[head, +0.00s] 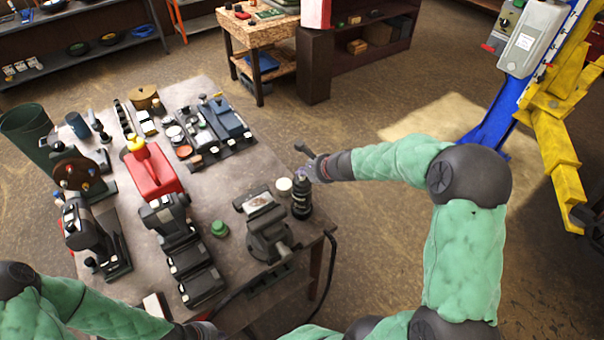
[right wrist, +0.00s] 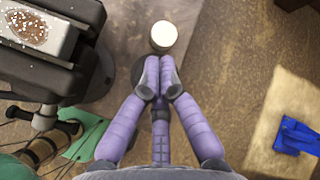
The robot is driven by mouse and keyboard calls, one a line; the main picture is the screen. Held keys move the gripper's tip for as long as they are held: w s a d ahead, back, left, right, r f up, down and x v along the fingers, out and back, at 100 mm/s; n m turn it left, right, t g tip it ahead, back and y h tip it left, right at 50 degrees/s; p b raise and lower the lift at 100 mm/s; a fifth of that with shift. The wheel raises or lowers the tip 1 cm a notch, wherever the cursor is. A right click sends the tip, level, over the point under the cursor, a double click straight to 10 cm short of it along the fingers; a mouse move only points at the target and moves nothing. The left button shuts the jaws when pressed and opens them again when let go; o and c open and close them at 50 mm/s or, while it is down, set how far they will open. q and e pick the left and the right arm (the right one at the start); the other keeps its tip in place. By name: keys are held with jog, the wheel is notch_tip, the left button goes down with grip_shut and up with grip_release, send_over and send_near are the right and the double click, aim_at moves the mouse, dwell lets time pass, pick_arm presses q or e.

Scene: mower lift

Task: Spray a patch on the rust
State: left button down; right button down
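A black spray can (head: 301,198) stands upright at the right corner of the workbench. My right gripper (head: 306,165) is at the can's top in the head view. In the right wrist view its purple fingers (right wrist: 160,82) meet at the tips, with no can body between them. A dark round shape behind them may be the can; whether they touch it is unclear. The rusty patch (head: 260,202) is on a pale plate on a dark block beside the vise; it also shows in the right wrist view (right wrist: 25,28). My left gripper (head: 200,331) is mostly cut off at the bottom edge.
A round white-topped item (head: 284,184) stands just left of the can. The vise (head: 268,240) and a green knob (head: 219,228) are in front. A red jerrycan (head: 152,170) and several tools crowd the bench (head: 222,185). Floor to the right is open up to the yellow-blue lift (head: 555,140).

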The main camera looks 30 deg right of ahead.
aim_at(303, 177)
jog(key=shift+a, duration=0.1)
notch_tip(303, 177, up, 6)
jog(key=p, duration=0.5)
jog(key=shift+r, duration=0.1)
dwell(0.8)
